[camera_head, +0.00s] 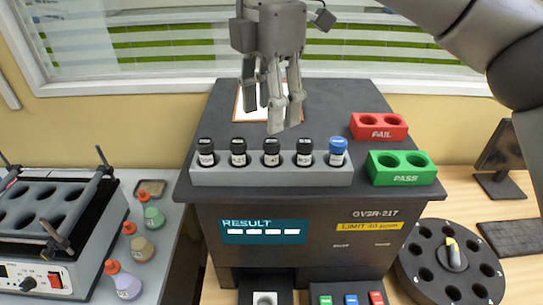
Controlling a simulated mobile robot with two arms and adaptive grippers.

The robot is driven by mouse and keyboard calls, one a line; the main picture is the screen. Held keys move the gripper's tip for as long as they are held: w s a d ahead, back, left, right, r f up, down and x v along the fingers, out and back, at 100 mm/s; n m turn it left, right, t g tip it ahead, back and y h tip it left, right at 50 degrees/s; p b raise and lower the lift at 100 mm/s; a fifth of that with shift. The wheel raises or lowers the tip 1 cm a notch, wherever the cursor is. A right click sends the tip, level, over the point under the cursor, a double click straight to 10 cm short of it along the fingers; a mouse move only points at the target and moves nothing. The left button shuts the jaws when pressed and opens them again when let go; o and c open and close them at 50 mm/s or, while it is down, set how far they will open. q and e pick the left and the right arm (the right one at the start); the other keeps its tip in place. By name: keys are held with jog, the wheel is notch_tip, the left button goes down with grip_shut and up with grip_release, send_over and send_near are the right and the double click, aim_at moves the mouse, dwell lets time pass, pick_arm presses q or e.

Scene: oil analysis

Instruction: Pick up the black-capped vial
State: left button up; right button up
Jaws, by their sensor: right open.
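Several black-capped vials stand upright in a row in a grey rack (260,177) on top of the dark analyzer; the middle black-capped vial (271,152) is one of them. A blue-capped vial (338,152) stands at the right end of the row. My right gripper (267,112) hangs above and behind the rack, fingers pointing down and apart, with nothing between them. Its fingertips appear just above the middle vial in the picture, not clearly touching it. My left gripper is not in view.
A red FAIL block (379,127) and a green PASS block (402,168) with empty holes stand right of the rack. A white sheet (244,108) lies behind the gripper. A round black carousel (452,262) is lower right; small bottles (142,246) and a heating block (47,215) are left.

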aim_at(272, 141)
notch_tip(272, 141, down, 2)
jog(key=shift+f, duration=0.15)
notch_tip(272, 141, down, 4)
jog(key=shift+d+f+p, duration=0.1)
jog(key=shift+d+p, duration=0.05)
jog(key=shift+p, duration=0.75)
jog(key=shift+f, duration=0.4)
jog(key=c, duration=1.1)
jog(key=shift+r, duration=0.15)
